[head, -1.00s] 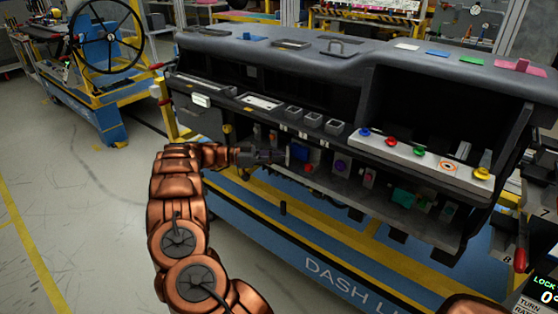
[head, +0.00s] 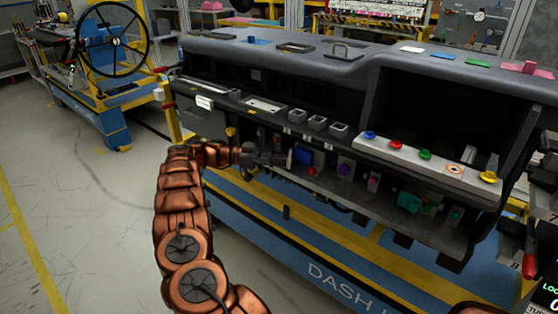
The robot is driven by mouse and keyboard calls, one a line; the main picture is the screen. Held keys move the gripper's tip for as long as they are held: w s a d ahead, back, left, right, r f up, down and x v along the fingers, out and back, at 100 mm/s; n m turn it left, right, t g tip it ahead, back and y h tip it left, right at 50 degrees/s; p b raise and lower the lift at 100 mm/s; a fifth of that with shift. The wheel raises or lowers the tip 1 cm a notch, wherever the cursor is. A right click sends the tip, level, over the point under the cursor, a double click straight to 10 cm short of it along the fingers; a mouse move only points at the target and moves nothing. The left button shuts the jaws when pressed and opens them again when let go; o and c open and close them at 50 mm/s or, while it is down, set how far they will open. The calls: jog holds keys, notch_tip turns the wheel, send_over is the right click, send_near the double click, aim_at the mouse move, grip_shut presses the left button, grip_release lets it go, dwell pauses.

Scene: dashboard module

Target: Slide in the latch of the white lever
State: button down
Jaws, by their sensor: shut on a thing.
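My gripper (head: 284,160) reaches in from the left at the lower shelf of the dashboard module (head: 300,215). It is dark, and its fingers are shut on a small part just left of a blue block (head: 303,156). A thin pale sliver (head: 290,159) shows at the fingertips; it may be the white lever, but it is too small to be sure. The fingers and shadow hide most of the held part, and I cannot make out its latch.
A light panel with coloured knobs (head: 425,154) is at the right. Purple, red and teal parts (head: 409,201) sit along the lower shelf. The floor (head: 85,215) at left is clear.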

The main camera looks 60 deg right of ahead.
jog(key=c, duration=1.1)
grip_release()
jog(key=shift+s+a+r+n+h+p, duration=0.15)
jog(key=shift+n+h+p, duration=0.15)
jog(key=shift+h+p, duration=0.15)
